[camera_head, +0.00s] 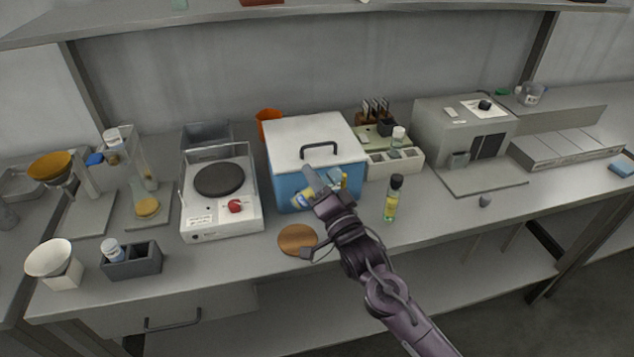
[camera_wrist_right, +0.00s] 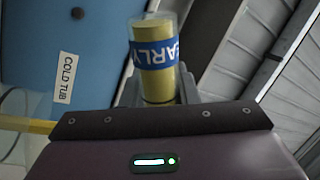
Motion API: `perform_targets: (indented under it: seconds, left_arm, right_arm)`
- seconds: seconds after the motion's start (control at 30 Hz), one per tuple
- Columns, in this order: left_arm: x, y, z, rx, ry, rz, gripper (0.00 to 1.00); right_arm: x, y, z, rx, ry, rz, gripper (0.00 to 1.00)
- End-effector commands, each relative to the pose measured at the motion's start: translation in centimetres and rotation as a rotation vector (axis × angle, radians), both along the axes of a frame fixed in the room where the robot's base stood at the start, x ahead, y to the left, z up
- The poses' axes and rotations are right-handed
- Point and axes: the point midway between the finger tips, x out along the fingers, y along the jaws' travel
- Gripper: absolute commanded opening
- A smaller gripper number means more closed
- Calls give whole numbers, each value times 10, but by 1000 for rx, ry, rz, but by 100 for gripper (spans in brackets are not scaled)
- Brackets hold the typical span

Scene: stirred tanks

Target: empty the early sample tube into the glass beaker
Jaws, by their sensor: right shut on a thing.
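My right gripper (camera_head: 322,190) is shut on the early sample tube, in front of the blue cold tub. In the right wrist view the tube (camera_wrist_right: 155,60) has yellow contents, a clear end and a blue band reading "EARLY". The right gripper (camera_wrist_right: 158,92) grips it below the band. In the head view the tube (camera_head: 303,199) is mostly hidden by the gripper and its tilt is hard to judge. A clear glass vessel (camera_head: 529,94) with a pale label stands at the back right; I cannot tell for sure that it is the glass beaker. My left gripper is not in view.
The cold tub (camera_head: 283,180) has a white lid with a black handle. A black-capped bottle (camera_head: 391,203) stands to the right of my gripper, and a round brown mat (camera_head: 296,240) lies in front. A hotplate (camera_head: 221,205) is at left. The front right bench is mostly clear.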

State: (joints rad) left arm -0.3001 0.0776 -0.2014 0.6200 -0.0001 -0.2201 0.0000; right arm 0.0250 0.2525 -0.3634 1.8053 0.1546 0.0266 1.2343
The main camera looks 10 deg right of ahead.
Motion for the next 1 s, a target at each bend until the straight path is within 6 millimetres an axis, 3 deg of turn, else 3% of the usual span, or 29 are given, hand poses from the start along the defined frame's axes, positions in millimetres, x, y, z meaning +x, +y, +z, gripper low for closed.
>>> perform_targets:
  seconds: [0.37,0.7,1.0]
  left_arm:
    - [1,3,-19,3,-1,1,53]
    - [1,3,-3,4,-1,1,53]
    - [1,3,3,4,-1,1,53]
  right_arm:
    - [0,1,-22,360,46,-3,4]
    - [1,-5,-3,645,81,-2,4]
    - [1,-8,3,796,101,0,4]
